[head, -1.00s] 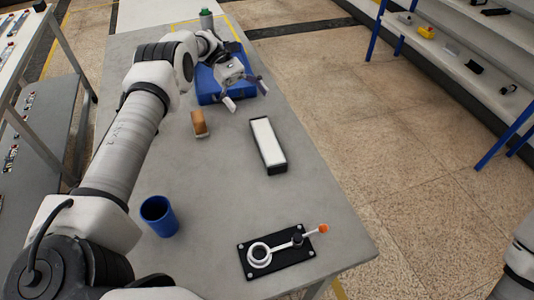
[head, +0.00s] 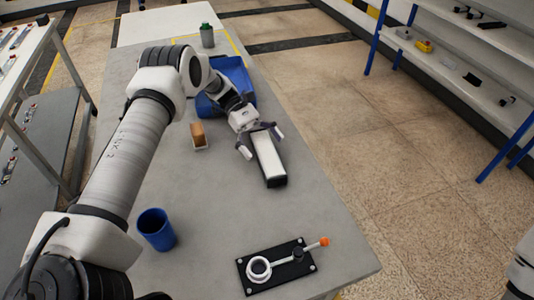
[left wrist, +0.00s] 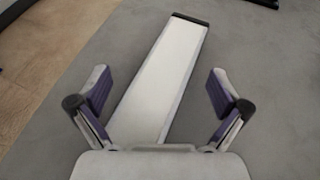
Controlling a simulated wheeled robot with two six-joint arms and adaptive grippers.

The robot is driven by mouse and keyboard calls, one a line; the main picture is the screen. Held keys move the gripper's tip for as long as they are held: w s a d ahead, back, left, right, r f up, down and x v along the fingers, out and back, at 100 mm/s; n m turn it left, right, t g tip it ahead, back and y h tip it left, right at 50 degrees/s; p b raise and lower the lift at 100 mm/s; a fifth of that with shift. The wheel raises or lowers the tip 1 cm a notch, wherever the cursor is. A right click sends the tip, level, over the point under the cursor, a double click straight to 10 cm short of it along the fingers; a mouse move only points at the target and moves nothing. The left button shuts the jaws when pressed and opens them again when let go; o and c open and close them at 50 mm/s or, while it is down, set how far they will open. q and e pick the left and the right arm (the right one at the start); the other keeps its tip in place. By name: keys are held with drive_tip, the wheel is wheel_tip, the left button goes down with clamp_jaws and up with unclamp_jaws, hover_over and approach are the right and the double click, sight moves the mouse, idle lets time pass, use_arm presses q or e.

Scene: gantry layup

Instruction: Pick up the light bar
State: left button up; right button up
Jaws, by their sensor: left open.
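The light bar (head: 269,157) is a long white bar with dark ends and sides, lying on the grey table. My left gripper (head: 262,142) is open at the bar's far end, with one finger on each side of it. In the left wrist view the bar (left wrist: 162,75) runs between the two spread fingers of the gripper (left wrist: 158,95) and extends ahead of them. A gap shows between each finger and the bar. My right gripper is not in view.
A brown block (head: 198,135) and a blue cup (head: 156,229) stand left of the bar. A black plate with a lever (head: 277,266) lies near the front edge. A blue bin (head: 212,104) and a green-topped bottle (head: 207,36) are farther back. Shelves (head: 470,62) stand at right.

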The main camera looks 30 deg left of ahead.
use_arm(q)
clamp_jaws()
